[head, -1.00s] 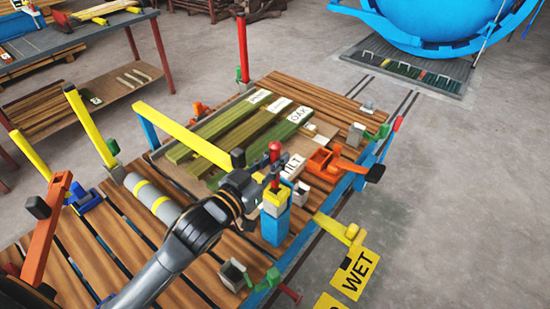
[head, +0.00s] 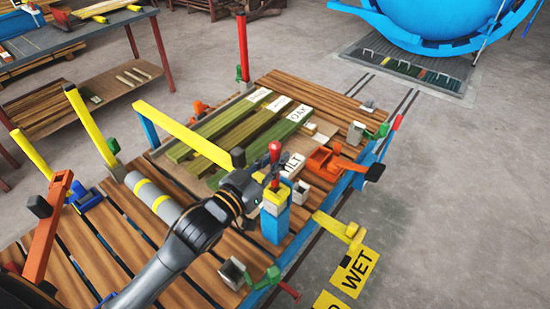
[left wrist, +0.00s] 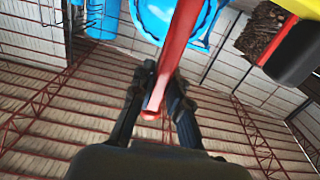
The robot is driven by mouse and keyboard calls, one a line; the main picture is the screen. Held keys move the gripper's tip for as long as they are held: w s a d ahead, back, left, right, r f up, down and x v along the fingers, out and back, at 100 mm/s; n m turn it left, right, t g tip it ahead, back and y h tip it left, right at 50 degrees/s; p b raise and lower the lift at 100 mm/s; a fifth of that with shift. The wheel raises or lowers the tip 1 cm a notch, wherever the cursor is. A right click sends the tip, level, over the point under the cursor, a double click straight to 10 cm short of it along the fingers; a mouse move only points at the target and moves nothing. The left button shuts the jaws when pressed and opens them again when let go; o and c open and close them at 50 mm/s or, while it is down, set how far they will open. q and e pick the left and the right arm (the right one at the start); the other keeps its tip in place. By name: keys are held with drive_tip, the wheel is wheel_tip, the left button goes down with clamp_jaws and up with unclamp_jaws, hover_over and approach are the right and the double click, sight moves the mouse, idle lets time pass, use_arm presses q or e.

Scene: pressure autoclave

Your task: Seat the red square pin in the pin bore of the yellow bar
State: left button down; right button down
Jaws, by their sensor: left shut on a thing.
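The red square pin (head: 275,153) stands upright in the head view, with a rounded red top. My left gripper (head: 268,178) is shut on it. In the left wrist view the pin (left wrist: 178,50) runs between the two fingers (left wrist: 160,105). Its lower end is at or just above a yellow block (head: 275,197) on top of a blue post (head: 275,226). The fingers hide whether it enters any hole. The long yellow bar (head: 185,133) slopes from another blue post to a black end (head: 238,157) behind my gripper. I cannot make out its bore. My right gripper is not in view.
Green boards (head: 225,130) with white labels lie behind my gripper on the slatted wooden cart (head: 130,235). An orange clamp (head: 325,160) stands to the right.

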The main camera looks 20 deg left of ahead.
sight(273, 187)
use_arm(q)
drive_tip(key=shift+f+b, duration=2.35)
drive_tip(key=shift+f, duration=1.95)
drive_tip(key=c, duration=1.2)
unclamp_jaws()
drive_tip(key=shift+f, duration=0.15)
drive_tip(key=shift+s, duration=0.15)
drive_tip(key=shift+s+a+f, duration=0.1)
drive_tip(key=shift+s, duration=0.15)
drive_tip(key=v, duration=0.6)
drive_tip(key=shift+r, duration=0.35)
drive_tip(key=shift+s+a+r, duration=0.1)
drive_tip(key=shift+s+a, duration=0.1)
drive_tip(key=shift+s, duration=0.15)
